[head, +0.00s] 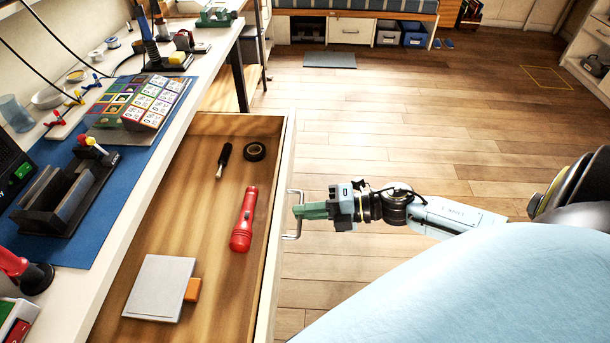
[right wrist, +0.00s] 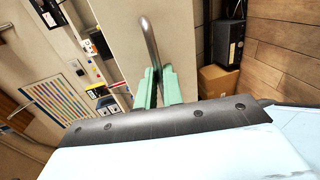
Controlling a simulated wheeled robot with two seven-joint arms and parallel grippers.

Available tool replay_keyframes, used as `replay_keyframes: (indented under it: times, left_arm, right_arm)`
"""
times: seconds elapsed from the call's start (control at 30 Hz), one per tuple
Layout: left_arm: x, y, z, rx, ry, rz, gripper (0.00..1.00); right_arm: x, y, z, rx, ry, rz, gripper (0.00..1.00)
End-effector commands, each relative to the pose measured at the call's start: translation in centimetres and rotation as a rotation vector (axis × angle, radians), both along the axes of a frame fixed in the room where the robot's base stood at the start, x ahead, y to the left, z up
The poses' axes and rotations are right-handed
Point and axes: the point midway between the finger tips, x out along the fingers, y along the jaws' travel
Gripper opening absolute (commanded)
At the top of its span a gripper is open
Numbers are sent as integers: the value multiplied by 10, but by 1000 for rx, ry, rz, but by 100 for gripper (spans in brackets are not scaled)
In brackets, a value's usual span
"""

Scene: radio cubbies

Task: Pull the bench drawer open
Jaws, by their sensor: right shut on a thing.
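The bench drawer (head: 282,190) stands well out from under the bench in the head view, its inside open to view. Its metal bar handle (head: 292,236) is on the front face, and it also shows in the right wrist view (right wrist: 149,40). My right gripper (head: 302,211) is shut on the handle, with its green fingers (right wrist: 158,88) around the bar. In the drawer lie a red flashlight (head: 243,220), a roll of black tape (head: 255,151), a dark-handled tool (head: 223,160), a grey flat box (head: 160,287) and an orange block (head: 192,289). My left gripper is not in view.
The bench top (head: 140,190) carries a blue mat (head: 100,238), a black holder (head: 66,200), a card rack (head: 140,103) and soldering gear. The wooden floor (head: 400,150) to the right of the drawer is clear.

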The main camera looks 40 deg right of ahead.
Motion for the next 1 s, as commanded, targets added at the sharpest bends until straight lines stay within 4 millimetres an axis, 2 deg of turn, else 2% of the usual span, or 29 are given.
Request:
replay_keyframes:
  times: [0.33,0.37,0.5,1.0]
  left_arm:
    - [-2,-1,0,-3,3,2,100]
    - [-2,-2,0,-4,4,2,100]
    - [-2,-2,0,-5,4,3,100]
    - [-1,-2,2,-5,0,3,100]
  right_arm:
    - [-1,0,0,1,0,3,0]
    - [-1,0,0,1,0,3,11]
    - [-1,0,0,0,0,2,30]
    - [-5,-6,1,0,4,-1,30]
